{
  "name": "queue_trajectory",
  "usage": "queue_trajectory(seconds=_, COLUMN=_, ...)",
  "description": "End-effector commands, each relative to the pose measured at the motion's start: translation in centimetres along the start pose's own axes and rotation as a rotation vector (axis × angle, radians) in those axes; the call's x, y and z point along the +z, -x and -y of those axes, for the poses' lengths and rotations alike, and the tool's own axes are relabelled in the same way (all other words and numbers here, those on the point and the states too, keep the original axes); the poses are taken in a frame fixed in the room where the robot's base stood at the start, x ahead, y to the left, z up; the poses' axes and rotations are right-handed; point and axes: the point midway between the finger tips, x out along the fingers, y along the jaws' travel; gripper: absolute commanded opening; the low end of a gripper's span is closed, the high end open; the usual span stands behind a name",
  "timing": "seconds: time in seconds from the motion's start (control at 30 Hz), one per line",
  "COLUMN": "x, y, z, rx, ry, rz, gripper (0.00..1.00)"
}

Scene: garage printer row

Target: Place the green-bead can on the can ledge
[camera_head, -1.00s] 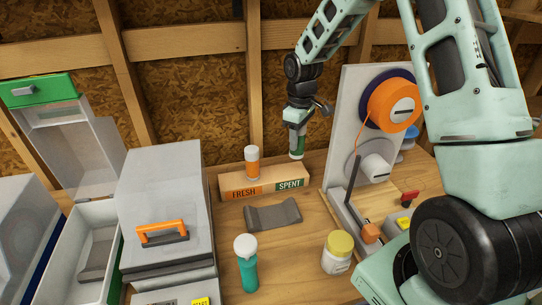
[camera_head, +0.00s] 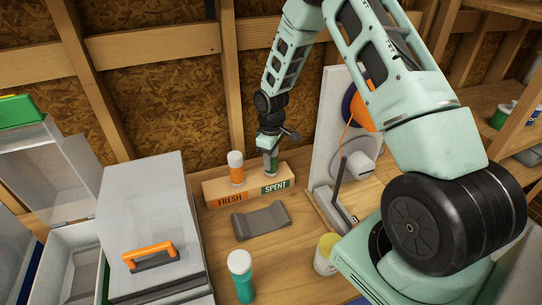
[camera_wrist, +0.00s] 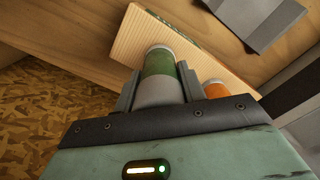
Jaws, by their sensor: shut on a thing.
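The green-bead can (camera_head: 271,166), a small cylinder with a green band and grey-white end, is upright in my gripper (camera_head: 269,152). My gripper is shut on it. The can is at the top of the can ledge (camera_head: 212,190), over the half marked SPENT; I cannot tell whether its base touches. An orange-banded can (camera_head: 236,170) with a white cap stands on the FRESH half. The wrist view shows the held can (camera_wrist: 160,70) between the jaws (camera_wrist: 160,92), the pale wooden ledge (camera_wrist: 135,38) beyond it and the orange can (camera_wrist: 215,90) to the right.
A grey curved cradle (camera_head: 261,220) lies in front of the ledge. A teal bottle (camera_head: 241,276) and a yellow-lidded jar (camera_head: 326,254) stand nearer. A grey box with an orange handle (camera_head: 150,256) is left; a grey spool stand (camera_head: 326,130) is right.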

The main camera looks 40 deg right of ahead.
Motion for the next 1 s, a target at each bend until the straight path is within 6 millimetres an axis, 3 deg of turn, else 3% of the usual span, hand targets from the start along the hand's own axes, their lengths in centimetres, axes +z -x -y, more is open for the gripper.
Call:
queue_trajectory(seconds=0.4, x=0.0, y=-0.8, z=0.0, rx=0.001, ry=0.001, rz=-0.001, gripper=0.14)
queue_trajectory(seconds=0.43, x=0.0, y=-0.8, z=0.0, rx=0.001, ry=0.001, rz=-0.001, gripper=0.43)
queue_trajectory(seconds=0.5, x=0.0, y=-0.7, z=0.0, rx=0.001, ry=0.001, rz=-0.001, gripper=0.62)
queue_trajectory(seconds=0.8, x=0.0, y=-0.5, z=0.0, rx=0.001, ry=0.001, rz=-0.001, gripper=0.62)
queue_trajectory(seconds=1.0, x=-0.1, y=1.1, z=-0.2, rx=0.004, ry=0.000, rz=-0.004, gripper=0.62)
